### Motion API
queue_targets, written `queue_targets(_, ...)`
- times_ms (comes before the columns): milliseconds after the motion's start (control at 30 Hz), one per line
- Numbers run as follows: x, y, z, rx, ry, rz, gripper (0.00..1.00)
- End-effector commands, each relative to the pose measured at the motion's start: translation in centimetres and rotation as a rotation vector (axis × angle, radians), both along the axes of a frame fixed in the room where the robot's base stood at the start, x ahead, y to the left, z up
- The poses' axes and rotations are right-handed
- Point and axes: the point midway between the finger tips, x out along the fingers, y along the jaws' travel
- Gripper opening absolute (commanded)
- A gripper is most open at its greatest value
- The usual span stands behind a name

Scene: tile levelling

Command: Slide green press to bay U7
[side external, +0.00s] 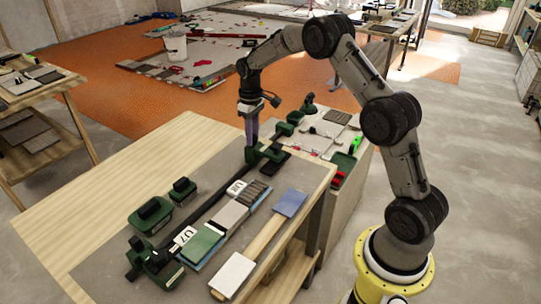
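A dark rail (213,204) runs diagonally across the grey work mat. Green rail-mounted blocks sit along it, one (270,152) just below my gripper; I take this for the green press. My gripper (251,146) points down at this block, its fingertips at or against it. Whether the fingers are closed on it is too small to tell. A white label (184,236) at the near end seems to read U7, beside a green tile (202,243). A second white label (236,187) lies further up the row, by grey tiles (232,214).
A larger green fixture (152,262) stands at the rail's near end. A blue tile (290,202) and a white tile (232,274) lie right on a wooden strip. The bench's left side (95,205) is bare.

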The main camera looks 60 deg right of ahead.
Motion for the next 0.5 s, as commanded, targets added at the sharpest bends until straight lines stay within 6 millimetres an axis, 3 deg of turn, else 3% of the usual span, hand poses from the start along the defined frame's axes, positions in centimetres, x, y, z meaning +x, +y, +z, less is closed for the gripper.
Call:
queue_targets(100, 0.0, 0.0, 0.0, -0.001, 0.000, 0.000, 0.00)
queue_targets(333, 0.0, 0.2, 0.1, -0.001, -0.001, 0.001, 0.00)
queue_targets(500, 0.1, 1.6, 0.1, -0.001, -0.002, 0.002, 0.00)
